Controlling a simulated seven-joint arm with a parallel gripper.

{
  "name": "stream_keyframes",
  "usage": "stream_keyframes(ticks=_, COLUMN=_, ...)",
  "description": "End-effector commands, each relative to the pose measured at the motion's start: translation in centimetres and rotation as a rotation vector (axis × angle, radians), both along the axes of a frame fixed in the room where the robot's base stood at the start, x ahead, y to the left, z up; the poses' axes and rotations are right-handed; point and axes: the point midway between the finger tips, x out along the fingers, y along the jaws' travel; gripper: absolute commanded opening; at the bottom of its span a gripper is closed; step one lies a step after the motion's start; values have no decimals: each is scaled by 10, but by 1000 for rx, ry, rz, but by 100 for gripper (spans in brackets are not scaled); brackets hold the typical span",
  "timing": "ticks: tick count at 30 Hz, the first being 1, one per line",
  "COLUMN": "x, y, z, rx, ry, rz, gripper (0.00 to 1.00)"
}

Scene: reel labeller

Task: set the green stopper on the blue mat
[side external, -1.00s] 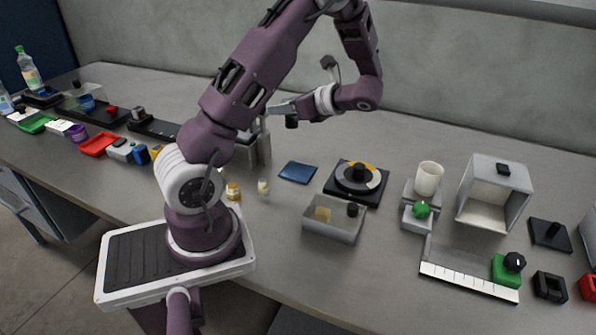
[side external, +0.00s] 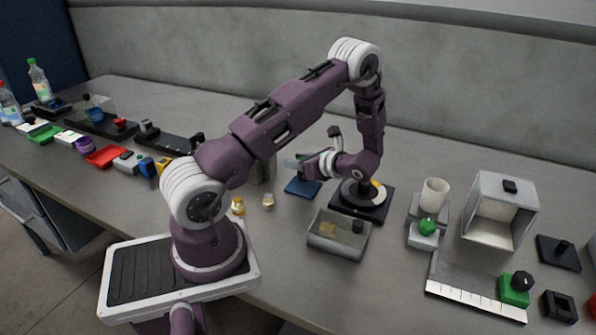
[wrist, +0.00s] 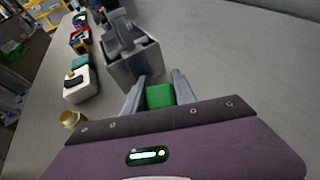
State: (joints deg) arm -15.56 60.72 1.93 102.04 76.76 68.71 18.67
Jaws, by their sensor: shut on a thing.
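My gripper (side external: 302,166) is shut on the green stopper (wrist: 159,96), which shows as a bright green block between the two fingertips in the wrist view. In the side view the gripper hangs low, just above the blue mat (side external: 302,188), and the stopper is hard to make out there. The blue mat is a small flat square on the grey table, partly covered by the gripper. I cannot tell whether the stopper touches the mat. The mat does not show in the wrist view.
A black turntable (side external: 362,200) with a yellow and white disc stands right of the mat. An open grey tray (side external: 338,237) lies nearer the front. A grey box (wrist: 134,68) shows ahead in the wrist view.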

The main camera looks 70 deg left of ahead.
Motion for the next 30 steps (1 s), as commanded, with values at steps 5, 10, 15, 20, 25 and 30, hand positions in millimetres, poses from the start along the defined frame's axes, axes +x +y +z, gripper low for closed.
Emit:
stream_keyframes(ticks=5, x=0, y=0, z=-25, rx=0, ry=2, rz=1, gripper=0)
stream_keyframes(ticks=10, x=0, y=0, z=-25, rx=1, ry=0, rz=0, gripper=0)
stream_keyframes(ticks=15, x=0, y=0, z=-27, rx=1, ry=0, rz=1, gripper=38)
stream_keyframes(ticks=20, x=0, y=0, z=-26, rx=0, ry=0, rz=1, gripper=54)
stream_keyframes(ticks=25, x=0, y=0, z=-26, rx=0, ry=0, rz=1, gripper=54)
stream_keyframes(ticks=30, x=6, y=-11, z=-19, rx=1, ry=-2, rz=-2, gripper=54)
